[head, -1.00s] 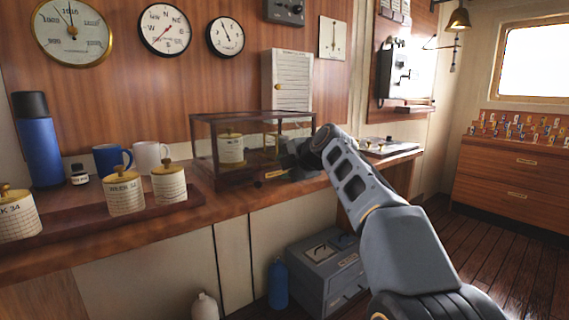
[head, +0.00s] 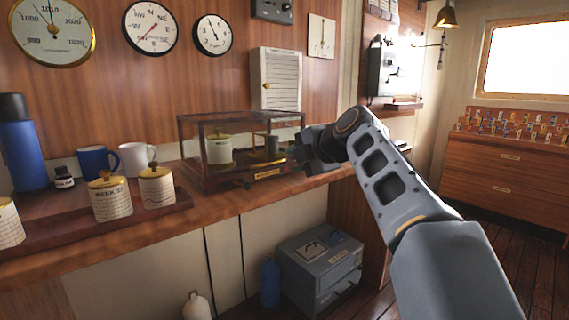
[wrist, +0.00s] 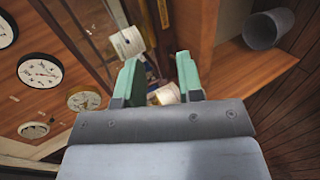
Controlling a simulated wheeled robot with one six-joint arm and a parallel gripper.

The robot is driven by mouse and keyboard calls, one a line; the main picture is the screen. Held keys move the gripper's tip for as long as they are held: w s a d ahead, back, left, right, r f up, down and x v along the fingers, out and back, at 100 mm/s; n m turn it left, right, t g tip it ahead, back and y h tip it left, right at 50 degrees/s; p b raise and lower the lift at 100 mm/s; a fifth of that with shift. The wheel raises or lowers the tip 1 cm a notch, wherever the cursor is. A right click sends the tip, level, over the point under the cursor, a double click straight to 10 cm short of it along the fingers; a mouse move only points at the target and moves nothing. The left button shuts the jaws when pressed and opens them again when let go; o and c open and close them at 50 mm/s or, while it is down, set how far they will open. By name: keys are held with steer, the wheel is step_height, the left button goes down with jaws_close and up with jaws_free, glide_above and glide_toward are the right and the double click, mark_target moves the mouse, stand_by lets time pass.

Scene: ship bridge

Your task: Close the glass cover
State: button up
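The glass cover (head: 181,150) is a dark-framed glass case on the wooden counter. Inside it show a cream paper drum (head: 219,150) and a dark mechanism (head: 266,148). A brass plate (head: 267,173) is at the front of its base. The cover appears down around these parts, but I cannot tell whether it is fully seated. My gripper (head: 303,156) is at the case's right end; contact cannot be told. In the wrist view my gripper's green fingers (wrist: 160,80) are apart, with nothing visibly held between them. Part of the case frame (wrist: 75,35) runs past them at upper left.
Labelled drums (head: 112,200) stand on a wooden tray left of the case, with a blue mug (head: 92,162), a white mug (head: 133,160) and a blue flask (head: 22,145) behind. Gauges hang on the wall above. A grey box (head: 318,265) stands below the counter.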

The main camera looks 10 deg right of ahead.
steer(key=shift+v, duration=2.1)
steer(key=shift+p, duration=0.35)
steer(key=s+a+r+m+g+h+p, duration=0.1)
steer(key=s+m+p, duration=0.8)
steer(key=p, duration=0.9)
steer(key=s+a+r+m+g+h+p, duration=0.1)
steer(key=s+m+g+h+p, duration=0.3)
steer(key=s+m+p, duration=0.5)
steer(key=shift+s+a+r+m+g+p, duration=0.3)
steer(key=shift+m+g+p, duration=1.5)
steer(key=shift+p, duration=3.05)
steer(key=shift+f+m+t, duration=0.1)
steer(key=shift+m+t, duration=0.4)
